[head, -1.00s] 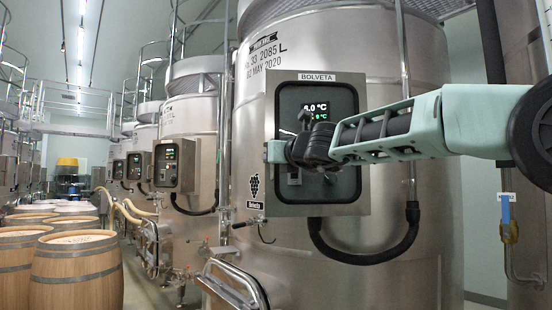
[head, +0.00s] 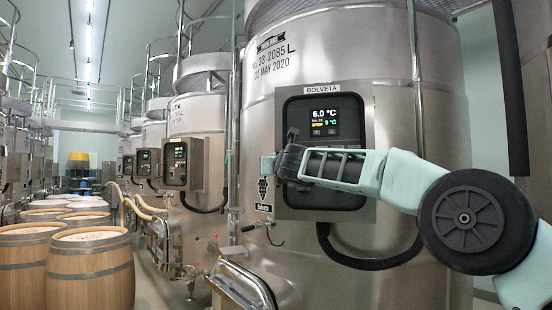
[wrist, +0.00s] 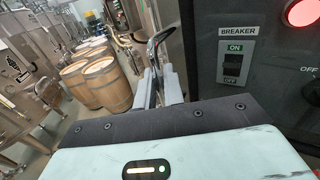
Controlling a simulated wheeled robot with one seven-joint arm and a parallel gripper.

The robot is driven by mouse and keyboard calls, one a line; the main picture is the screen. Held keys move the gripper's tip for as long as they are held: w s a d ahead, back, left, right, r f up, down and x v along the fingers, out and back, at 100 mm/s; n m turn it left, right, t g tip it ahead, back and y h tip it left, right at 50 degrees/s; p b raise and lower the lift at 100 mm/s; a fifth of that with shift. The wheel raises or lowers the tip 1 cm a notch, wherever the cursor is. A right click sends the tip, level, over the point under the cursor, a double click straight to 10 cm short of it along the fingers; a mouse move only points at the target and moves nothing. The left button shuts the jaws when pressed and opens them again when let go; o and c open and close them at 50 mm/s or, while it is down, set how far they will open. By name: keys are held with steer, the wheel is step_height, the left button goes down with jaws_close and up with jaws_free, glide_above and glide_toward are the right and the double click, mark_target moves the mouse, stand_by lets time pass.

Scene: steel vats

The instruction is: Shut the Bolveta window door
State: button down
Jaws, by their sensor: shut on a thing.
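The Bolveta control box (head: 352,95), a steel housing with a dark front, is on the nearest vat. Its display is lit and reads 6.0 °C. A dark panel (wrist: 228,52) with a breaker switch and a red lamp is close on the right. The window door's pane is not clear in either view; I cannot tell its angle.
A thick black cable (head: 375,262) loops below the box. A steel pipe (head: 415,90) runs down the vat to the right of the box. Wooden barrels (head: 90,270) stand at the left.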

steer(key=shift+w+r+p, duration=0.2)
steer(key=shift+w+p, duration=0.55)
steer(key=shift+w, duration=0.3)
steer(key=shift+d, duration=0.1)
steer(key=c, duration=1.7)
jaws_free()
steer(key=shift+w, duration=0.15)
steer(key=shift+c, duration=0.2)
steer(key=shift+o, duration=0.3)
steer(key=shift+w+f, duration=0.1)
